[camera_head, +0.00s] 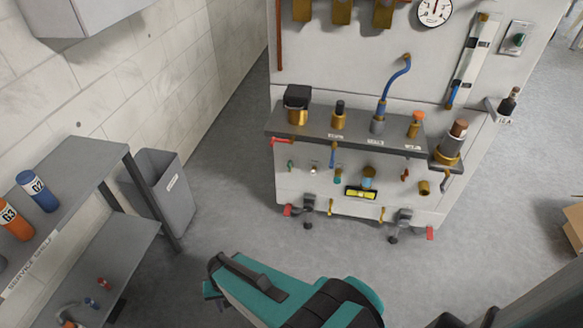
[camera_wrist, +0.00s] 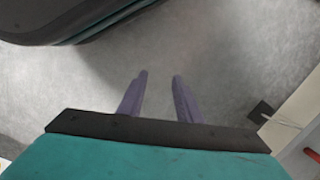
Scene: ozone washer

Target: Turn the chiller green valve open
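A white equipment panel (camera_head: 350,85) stands upright at the back in the head view, with valves and fittings on it. A small green fitting (camera_head: 290,165) sits low on its left front, under the dark shelf. I cannot tell whether this is the chiller green valve or which way it is turned. My gripper (camera_wrist: 160,74) shows in the wrist view as two purple fingers, apart, with only grey floor between them. It touches nothing. In the head view my teal and black arm is at the bottom centre, well short of the panel, and the fingers are not visible.
A dark shelf (camera_head: 350,137) juts from the panel with several fittings on top. A red handle (camera_head: 281,141) is at its left end. A grey bin (camera_head: 172,196) and a grey rack (camera_head: 68,177) with bottles stand left. Open floor (camera_head: 225,212) lies before the panel.

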